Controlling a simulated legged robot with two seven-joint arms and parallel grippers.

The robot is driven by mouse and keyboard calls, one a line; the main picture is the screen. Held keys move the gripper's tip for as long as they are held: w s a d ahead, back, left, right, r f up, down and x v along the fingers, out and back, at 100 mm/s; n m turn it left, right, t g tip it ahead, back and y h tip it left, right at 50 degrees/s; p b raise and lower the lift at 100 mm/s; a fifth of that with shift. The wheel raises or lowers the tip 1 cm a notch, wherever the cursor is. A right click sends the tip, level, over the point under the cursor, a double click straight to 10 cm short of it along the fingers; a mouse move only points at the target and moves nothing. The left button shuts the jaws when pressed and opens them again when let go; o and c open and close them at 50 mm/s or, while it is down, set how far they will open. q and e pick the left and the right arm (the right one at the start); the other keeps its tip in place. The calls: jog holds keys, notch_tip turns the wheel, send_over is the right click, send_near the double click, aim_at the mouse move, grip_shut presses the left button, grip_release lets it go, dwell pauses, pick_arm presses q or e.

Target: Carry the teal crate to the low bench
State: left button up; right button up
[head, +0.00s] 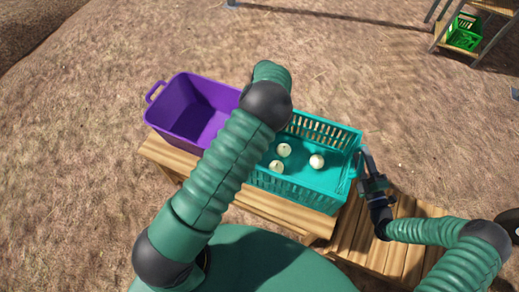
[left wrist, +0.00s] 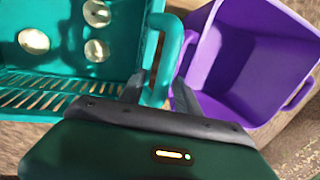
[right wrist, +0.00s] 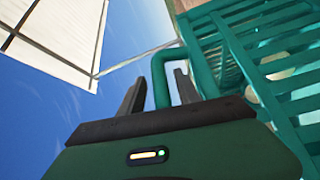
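The teal crate (head: 345,137) is a slatted basket on the wooden bench under it, with several pale onions inside. My right gripper (head: 367,168) is at the crate's right end. In the right wrist view its fingers stand apart on either side of the teal handle (right wrist: 162,82), with a narrow gap visible. My left gripper is hidden behind my arm in the head view. In the left wrist view (left wrist: 160,88) its fingers stand apart on either side of the other teal handle; contact is unclear. I cannot tell which surface is the low bench.
A purple bin (head: 183,112) stands close on the crate's left, on the same bench (head: 300,213). Another slatted wooden surface (head: 408,208) adjoins at the right. A green crate (head: 463,33) sits on a stand at the far right. Bare dirt lies beyond.

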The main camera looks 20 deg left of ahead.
pick_arm(q)
jog(key=shift+r, duration=0.2)
pick_arm(e)
jog(key=shift+w, duration=0.1)
jog(key=shift+d, duration=0.1)
jog(key=shift+s+d+f, duration=0.1)
jog(key=shift+s+d, duration=0.1)
jog(key=shift+s, duration=0.05)
pick_arm(q)
notch_tip(320, 180, up, 11)
jog(key=d, duration=0.2)
jog(key=shift+d, duration=0.2)
pick_arm(e)
jog(key=v, duration=1.1)
jog(key=shift+s, duration=0.2)
pick_arm(q)
jog(key=shift+w+r, duration=0.1)
pick_arm(e)
jog(key=shift+d, duration=0.15)
